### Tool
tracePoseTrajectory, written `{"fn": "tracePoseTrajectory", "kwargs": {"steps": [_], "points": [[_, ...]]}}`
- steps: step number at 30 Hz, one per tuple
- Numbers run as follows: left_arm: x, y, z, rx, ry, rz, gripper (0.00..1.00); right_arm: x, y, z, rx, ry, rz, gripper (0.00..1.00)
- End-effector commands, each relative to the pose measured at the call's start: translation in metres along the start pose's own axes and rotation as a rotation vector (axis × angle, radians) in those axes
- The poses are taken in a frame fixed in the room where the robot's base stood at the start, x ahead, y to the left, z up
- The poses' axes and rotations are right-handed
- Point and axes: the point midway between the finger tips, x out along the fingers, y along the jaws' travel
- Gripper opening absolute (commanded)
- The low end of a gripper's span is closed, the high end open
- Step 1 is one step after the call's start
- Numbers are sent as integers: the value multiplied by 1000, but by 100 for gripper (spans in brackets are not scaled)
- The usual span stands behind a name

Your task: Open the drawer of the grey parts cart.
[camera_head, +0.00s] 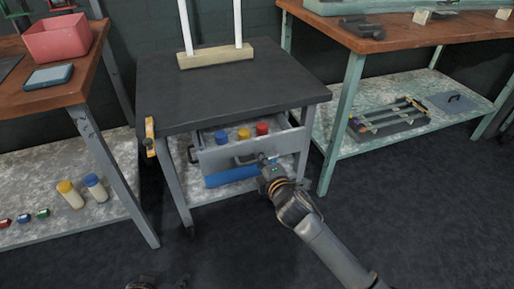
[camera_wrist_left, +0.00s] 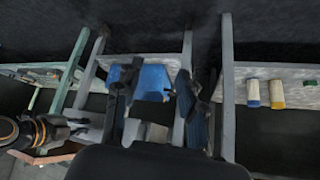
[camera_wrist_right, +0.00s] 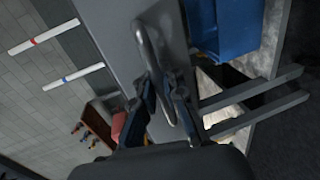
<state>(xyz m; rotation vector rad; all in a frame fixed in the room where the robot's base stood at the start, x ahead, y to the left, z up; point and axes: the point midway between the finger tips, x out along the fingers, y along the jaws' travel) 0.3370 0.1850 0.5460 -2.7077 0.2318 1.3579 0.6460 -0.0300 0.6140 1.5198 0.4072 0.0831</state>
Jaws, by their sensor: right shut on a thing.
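The grey parts cart (camera_head: 230,82) stands in the middle of the head view with a dark top. Its drawer (camera_head: 217,158) is pulled part way out; blue, yellow and red caps (camera_head: 244,134) show inside. My right gripper (camera_head: 266,165) is at the drawer front, shut on the drawer handle (camera_head: 245,160). The right wrist view shows the curved handle (camera_wrist_right: 146,50) between the fingers of the right gripper (camera_wrist_right: 164,85). My left gripper (camera_wrist_left: 158,78) is open and empty in the left wrist view, its fingers apart. In the head view it is barely visible at the bottom edge.
A blue item (camera_head: 232,176) lies on the cart's lower shelf. A wooden block with white rods (camera_head: 215,55) stands on top. A wooden bench with a red bin (camera_head: 58,37) is at left, a green-legged bench (camera_head: 344,115) at right. The floor in front is clear.

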Motion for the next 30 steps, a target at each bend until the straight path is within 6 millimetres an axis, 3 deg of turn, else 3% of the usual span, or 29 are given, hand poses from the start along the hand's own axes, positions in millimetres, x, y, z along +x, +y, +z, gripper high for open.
{"fn": "tracePoseTrajectory", "kwargs": {"steps": [6, 18, 30], "points": [[-30, -8, 67, -11, -333, -17, 40, -23, -2, 0, 1, -1, 0, 0], [-41, -8, 57, -11, -331, -16, 40, -52, -8, 0, 0, 0, 2, 0], [-35, -8, 60, -10, -337, -16, 40, -60, -11, 1, 1, -1, 3, 0]]}}
